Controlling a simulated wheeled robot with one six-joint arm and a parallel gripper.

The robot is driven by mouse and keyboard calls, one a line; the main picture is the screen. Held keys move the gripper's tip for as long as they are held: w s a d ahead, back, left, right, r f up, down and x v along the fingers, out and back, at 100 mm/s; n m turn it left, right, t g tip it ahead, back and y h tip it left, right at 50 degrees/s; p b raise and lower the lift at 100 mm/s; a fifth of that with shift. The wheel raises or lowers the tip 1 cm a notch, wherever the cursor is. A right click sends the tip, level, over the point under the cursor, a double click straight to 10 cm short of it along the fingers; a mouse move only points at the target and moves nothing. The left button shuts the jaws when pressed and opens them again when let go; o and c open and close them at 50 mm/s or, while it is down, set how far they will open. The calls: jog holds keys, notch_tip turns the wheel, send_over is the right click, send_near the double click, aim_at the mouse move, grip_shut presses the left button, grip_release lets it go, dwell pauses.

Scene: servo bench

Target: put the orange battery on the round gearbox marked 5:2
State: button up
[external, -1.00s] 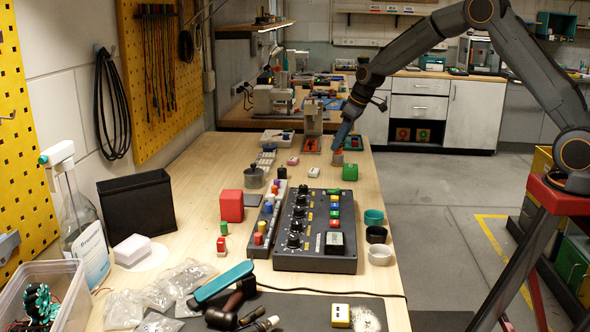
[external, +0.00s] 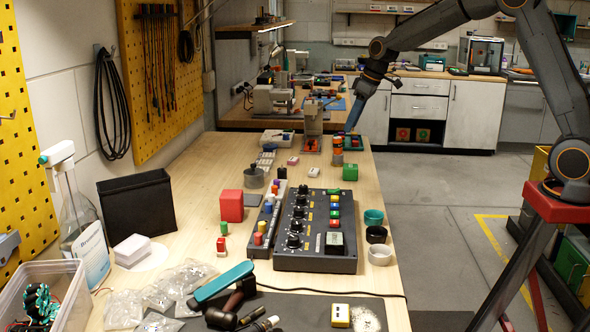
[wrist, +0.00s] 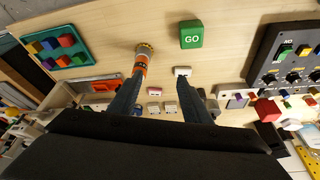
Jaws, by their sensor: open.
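The orange battery (external: 337,142) stands upright on a short round brownish gearbox (external: 337,160) near the right edge of the bench. In the wrist view the battery (wrist: 141,66) shows as an orange banded cylinder, with the brass-coloured gearbox rim (wrist: 146,46) at its far end. I cannot read a 5:2 mark. My gripper (external: 350,129) is just above and to the right of the battery. In the wrist view its fingers (wrist: 160,86) are spread with nothing held between them. The left finger overlaps the battery's near end; I cannot tell whether they touch.
A green GO block (external: 350,172) stands in front of the gearbox, with a small white block (external: 314,172) to its left. A tray of coloured blocks (wrist: 90,62) lies behind. The dark control panel (external: 285,262) fills the nearer bench.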

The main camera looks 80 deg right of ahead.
jog(key=s+a+f+n, duration=0.15)
jog(key=a+f, duration=0.25)
jog(key=a, duration=1.1)
jog(key=s+a+f+g, duration=0.1)
jog(key=s+a+f, duration=0.2)
jog(key=s+a, duration=0.4)
jog(key=s+a+f+n+g, duration=0.1)
jog(key=s+a+f, duration=0.2)
jog(key=s+a, duration=0.4)
jog(key=s+a+f+n+g+y, duration=0.1)
jog(key=s+a+f, duration=0.2)
jog(key=s+a, duration=0.4)
jog(key=shift+a+f, duration=0.2)
jog(key=shift+a, duration=1)
jog(key=shift+o, duration=0.4)
